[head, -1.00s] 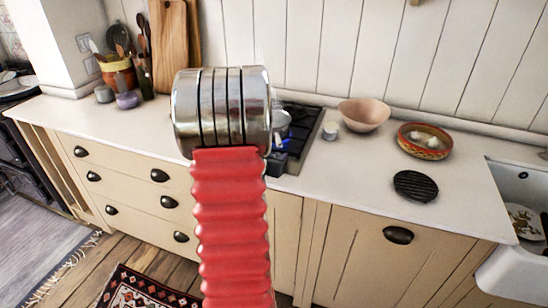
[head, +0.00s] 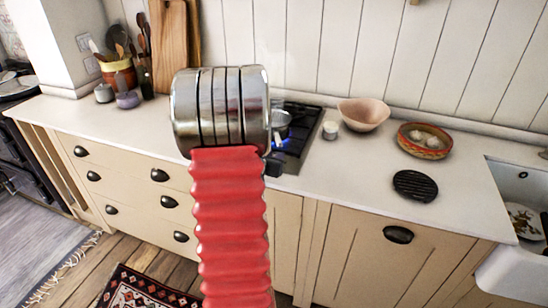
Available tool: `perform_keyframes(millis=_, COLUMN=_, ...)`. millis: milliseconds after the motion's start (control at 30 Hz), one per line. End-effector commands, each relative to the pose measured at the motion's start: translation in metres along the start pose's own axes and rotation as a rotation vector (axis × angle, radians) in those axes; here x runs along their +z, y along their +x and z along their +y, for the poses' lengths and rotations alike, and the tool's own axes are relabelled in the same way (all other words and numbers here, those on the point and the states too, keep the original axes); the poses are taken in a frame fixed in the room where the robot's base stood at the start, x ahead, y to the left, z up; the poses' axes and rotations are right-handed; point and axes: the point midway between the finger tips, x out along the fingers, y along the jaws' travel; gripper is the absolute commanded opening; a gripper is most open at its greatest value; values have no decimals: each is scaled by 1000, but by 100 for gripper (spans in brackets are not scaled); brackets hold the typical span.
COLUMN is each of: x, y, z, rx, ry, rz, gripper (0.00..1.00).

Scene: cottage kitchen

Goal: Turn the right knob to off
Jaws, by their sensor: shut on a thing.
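The black gas hob (head: 300,124) is set into the white worktop, its left part hidden behind my red and silver arm. A small pot (head: 281,121) stands on it, with a blue flame glow below. Of my gripper (head: 275,163), only a dark part shows past the arm's right edge, at the hob's front. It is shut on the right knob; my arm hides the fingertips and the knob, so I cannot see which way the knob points.
On the worktop (head: 350,163) right of the hob are a small white cup (head: 330,130), a pink bowl (head: 363,113), a patterned bowl (head: 425,141) and a black round trivet (head: 415,186). The sink (head: 518,270) is at far right. Drawers are below.

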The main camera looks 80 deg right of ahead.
Motion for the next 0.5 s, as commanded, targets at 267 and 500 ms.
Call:
perform_keyframes(millis=267, x=-1, y=1, z=-3, rx=48, ry=21, rz=2, gripper=2)
perform_keyframes(millis=500, x=-2, y=2, z=-5, rx=128, ry=54, rz=3, gripper=2)
